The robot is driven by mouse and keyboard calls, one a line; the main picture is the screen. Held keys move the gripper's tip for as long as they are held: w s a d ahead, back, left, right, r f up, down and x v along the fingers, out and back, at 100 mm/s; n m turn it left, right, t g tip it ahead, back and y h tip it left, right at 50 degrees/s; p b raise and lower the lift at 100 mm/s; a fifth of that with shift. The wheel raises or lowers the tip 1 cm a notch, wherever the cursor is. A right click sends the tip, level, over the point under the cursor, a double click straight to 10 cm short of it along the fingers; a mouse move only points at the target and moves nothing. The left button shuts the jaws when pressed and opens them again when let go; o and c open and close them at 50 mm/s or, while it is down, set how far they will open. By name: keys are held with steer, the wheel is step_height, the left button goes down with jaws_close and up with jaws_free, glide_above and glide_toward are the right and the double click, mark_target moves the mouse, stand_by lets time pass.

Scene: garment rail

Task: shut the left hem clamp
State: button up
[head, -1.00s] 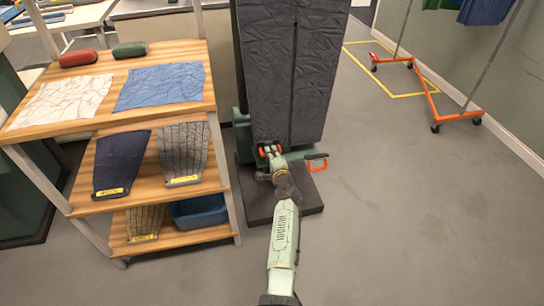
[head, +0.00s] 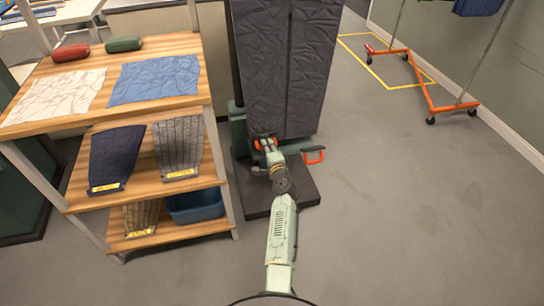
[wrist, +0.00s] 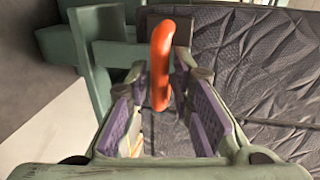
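The left hem clamp's orange-red handle (head: 259,143) sits at the bottom left of a dark hanging garment (head: 285,75). My gripper (head: 268,147) is right at it and partly hides it. In the wrist view the handle (wrist: 160,62) stands upright between the two purple-padded fingers of my gripper (wrist: 163,92). The fingers are spread, with a gap visible on each side of the handle. Green clamp parts (wrist: 115,55) lie beyond and to the left. A second orange-red handle (head: 313,154) sticks out at the garment's bottom right.
A wooden shelf unit (head: 190,45) with folded cloths, dark samples and a blue bin (head: 195,205) stands close on the left. A dark base plate (head: 300,192) lies under the garment stand. An orange wheeled rail (head: 440,105) is at the right. The floor between is clear.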

steer(key=v, duration=1.1)
